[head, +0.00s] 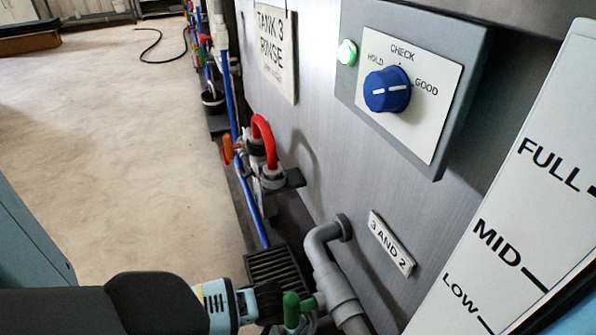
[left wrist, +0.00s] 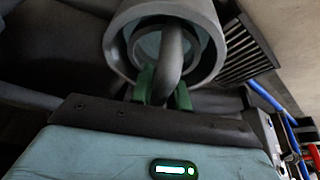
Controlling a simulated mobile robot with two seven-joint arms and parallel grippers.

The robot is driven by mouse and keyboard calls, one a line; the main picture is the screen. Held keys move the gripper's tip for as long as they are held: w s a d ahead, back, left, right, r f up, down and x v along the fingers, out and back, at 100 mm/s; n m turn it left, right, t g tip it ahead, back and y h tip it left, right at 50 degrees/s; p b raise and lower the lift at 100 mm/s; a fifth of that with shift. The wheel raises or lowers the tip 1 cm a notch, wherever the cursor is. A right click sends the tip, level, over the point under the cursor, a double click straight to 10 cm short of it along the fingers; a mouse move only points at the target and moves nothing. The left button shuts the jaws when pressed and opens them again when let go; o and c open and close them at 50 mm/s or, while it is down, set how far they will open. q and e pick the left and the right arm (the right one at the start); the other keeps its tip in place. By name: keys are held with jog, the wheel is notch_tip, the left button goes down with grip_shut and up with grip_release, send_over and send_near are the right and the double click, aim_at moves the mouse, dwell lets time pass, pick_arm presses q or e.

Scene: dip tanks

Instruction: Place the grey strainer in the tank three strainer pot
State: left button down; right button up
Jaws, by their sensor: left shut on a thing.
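My left gripper (head: 288,306) is low at the bottom of the head view, beside a bent grey pipe. In the left wrist view its two green fingers (left wrist: 163,92) are shut on the dark grey arched handle of the grey strainer (left wrist: 174,58). A wide, thick, round grey rim (left wrist: 117,58) surrounds the handle, with a paler bluish inside; it looks like the strainer pot. How deep the strainer sits in it I cannot tell. The head view cuts this area off at the bottom edge. My right gripper is not in view.
The tank wall carries a TANK 3 RINSE sign (head: 276,48), a blue knob (head: 387,90) with a lit green lamp (head: 347,52), and a 3 AND 2 label (head: 391,243). A red hose valve (head: 265,140), grey pipe (head: 328,265) and dark grate (head: 274,268) are close. Floor at left is clear.

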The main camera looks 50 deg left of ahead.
pick_arm(q)
jog(key=shift+f, duration=0.3)
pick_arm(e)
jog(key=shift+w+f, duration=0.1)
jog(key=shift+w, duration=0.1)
pick_arm(q)
jog(key=shift+f, duration=0.2)
notch_tip(320, 180, down, 3)
jog(key=shift+s+f+b, duration=0.1)
jog(key=shift+b, duration=1.05)
jog(key=shift+f, duration=0.25)
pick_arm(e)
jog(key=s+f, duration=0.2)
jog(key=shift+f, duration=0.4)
pick_arm(q)
jog(key=shift+f, duration=0.15)
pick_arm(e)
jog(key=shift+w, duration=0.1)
pick_arm(q)
jog(key=shift+f+b, duration=0.3)
jog(key=shift+f, duration=0.05)
jog(key=c, duration=1.3)
grip_release()
jog(key=shift+c, duration=0.2)
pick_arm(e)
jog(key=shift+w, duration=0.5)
pick_arm(q)
jog(key=shift+r, duration=0.15)
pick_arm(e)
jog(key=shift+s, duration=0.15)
